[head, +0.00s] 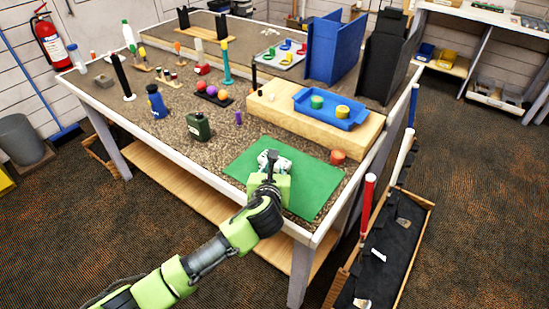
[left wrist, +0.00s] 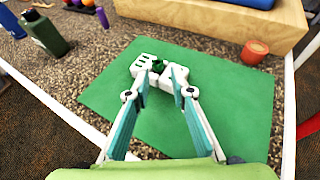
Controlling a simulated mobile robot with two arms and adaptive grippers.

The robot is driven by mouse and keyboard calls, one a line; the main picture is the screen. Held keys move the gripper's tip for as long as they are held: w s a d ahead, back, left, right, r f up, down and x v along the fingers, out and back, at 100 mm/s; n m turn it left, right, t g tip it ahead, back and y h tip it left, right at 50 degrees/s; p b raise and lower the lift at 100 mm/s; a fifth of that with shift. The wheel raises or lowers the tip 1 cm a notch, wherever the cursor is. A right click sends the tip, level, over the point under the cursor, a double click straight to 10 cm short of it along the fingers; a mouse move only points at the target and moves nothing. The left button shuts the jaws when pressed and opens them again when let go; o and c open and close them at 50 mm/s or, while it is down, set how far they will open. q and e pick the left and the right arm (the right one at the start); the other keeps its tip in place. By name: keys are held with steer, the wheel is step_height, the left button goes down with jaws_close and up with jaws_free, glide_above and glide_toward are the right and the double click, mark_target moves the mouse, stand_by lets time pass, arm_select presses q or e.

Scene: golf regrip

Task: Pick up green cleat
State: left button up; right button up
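A small dark green piece, which looks like the green cleat (left wrist: 158,66), shows between my left fingertips over the green mat (left wrist: 105,97). A white slotted piece (left wrist: 142,63) is right beside it, partly hidden by my fingers. My left gripper (left wrist: 160,72) points at the mat with its fingers apart, one on each side of the green piece; I see no clear contact. In the head view my left gripper (head: 271,159) is over the upper part of the mat, and its own body hides the cleat there. My right gripper is not in view.
A wooden block (head: 343,131) with a blue tray (head: 326,119) stands behind the mat. An orange-red cylinder (head: 337,157) is right of the mat. A dark green bottle (head: 199,126) and a purple piece (head: 238,118) stand to the left. The mat's front part is clear.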

arm_select(q)
steer(key=shift+a+x, duration=0.2)
steer(key=shift+x, duration=2.45)
steer(key=shift+r, duration=0.1)
steer(key=c, duration=0.5)
